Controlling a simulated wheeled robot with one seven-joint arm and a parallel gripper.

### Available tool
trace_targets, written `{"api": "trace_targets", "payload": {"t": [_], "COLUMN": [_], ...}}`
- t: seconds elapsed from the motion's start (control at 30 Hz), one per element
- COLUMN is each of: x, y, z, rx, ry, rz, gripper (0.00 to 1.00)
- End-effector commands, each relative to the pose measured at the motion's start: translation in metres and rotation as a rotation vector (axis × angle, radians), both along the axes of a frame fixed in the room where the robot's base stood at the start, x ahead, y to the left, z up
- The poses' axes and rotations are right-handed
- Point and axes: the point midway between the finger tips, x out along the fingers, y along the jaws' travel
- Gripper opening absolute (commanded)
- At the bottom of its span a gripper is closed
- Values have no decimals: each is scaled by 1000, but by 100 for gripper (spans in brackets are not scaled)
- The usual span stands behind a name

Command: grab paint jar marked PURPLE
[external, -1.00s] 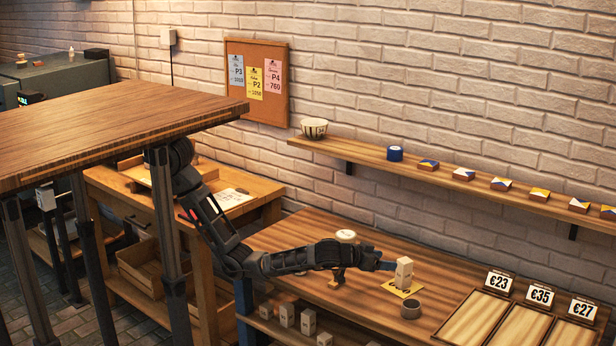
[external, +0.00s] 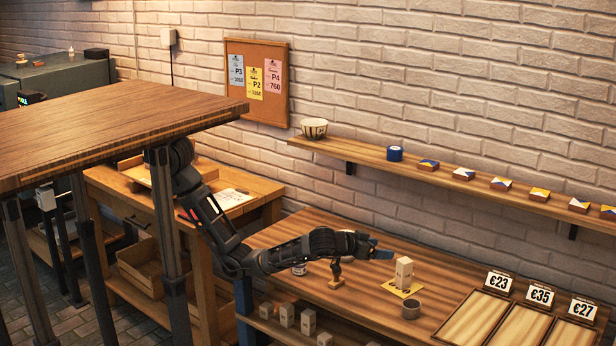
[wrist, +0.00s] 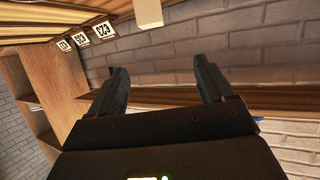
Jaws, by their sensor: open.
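No label reading PURPLE can be made out in either view. A small pale jar (external: 299,269) with a dark band stands on the workbench (external: 362,300), partly hidden by my forearm; its marking is too small to read. A blue jar (external: 395,153) stands on the wall shelf, also without readable lettering. My gripper (external: 386,254) is above the workbench, to the right of the pale jar and left of a pale block. In the wrist view my gripper (wrist: 162,75) has its two fingers well apart, with nothing between them.
The pale block (external: 404,271) stands on a yellow square, beside a grey cup (external: 411,309). A small wooden-based object (external: 337,275) stands below my wrist. Price-tagged trays (external: 474,318) fill the right end. The wall shelf (external: 360,160) holds a bowl (external: 314,128) and several small boxes.

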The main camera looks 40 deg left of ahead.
Motion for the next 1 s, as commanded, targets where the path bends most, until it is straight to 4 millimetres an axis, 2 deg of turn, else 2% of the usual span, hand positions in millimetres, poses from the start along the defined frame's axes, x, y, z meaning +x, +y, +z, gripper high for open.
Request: {"api": "trace_targets", "payload": {"t": [0.17, 0.37, 0.47, 0.63, 0.8, 1.0], "x": [-11, -28, -41, -65, -86, -98], "y": [20, 55, 84, 148, 209, 254], "z": [-12, -28, -37, -42, -33, -19], "rx": [-16, -42, -58, -93, -121, -139], "ry": [-23, -64, -92, -157, -221, -272], "rz": [-6, -16, -23, -34, -45, -52], "gripper": [81, 81, 81, 81, 81, 81]}}
